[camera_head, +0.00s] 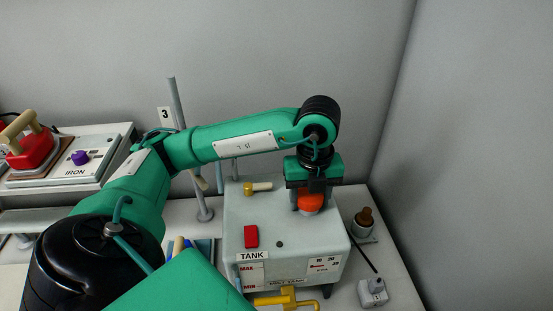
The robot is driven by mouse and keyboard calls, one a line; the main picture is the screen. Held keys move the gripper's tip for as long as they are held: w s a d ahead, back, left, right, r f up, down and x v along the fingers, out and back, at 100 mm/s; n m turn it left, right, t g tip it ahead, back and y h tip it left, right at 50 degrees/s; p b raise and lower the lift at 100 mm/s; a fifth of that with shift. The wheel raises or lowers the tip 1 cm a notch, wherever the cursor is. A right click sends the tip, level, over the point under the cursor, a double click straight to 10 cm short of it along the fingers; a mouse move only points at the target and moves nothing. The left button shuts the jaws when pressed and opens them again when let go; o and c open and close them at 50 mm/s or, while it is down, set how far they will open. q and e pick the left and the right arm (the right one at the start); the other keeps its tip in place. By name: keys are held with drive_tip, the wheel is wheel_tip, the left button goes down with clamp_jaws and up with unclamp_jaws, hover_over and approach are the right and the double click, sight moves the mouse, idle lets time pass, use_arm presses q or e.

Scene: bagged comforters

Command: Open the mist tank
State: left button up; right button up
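The mist tank (311,240) is a pale box labelled TANK on the table at centre right. An orange-red cap (311,203) is on its top near the back right. My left gripper (311,194) points down over the cap, with its fingers at the cap's sides. The gripper hides the cap's upper part, and I cannot tell whether the fingers press on it. A red block (251,236) and a yellow-ended knob (249,188) with a pale handle are also on the tank's top. My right gripper is not in view.
A red iron (31,147) with a purple knob (80,158) beside it sits on a stand at left. A grey post (176,104) rises behind the tank. Yellow piping (285,300) is in front.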

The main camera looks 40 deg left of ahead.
use_arm(q)
drive_tip(key=c, duration=0.3)
drive_tip(key=shift+c, duration=0.6)
drive_tip(key=n, duration=0.2)
drive_tip(key=shift+n+p, duration=0.4)
drive_tip(key=shift+n, duration=1.2)
drive_tip(key=n+p, duration=0.1)
drive_tip(key=n, duration=0.2)
drive_tip(key=shift+n+p, duration=0.4)
drive_tip(key=shift+n, duration=0.6)
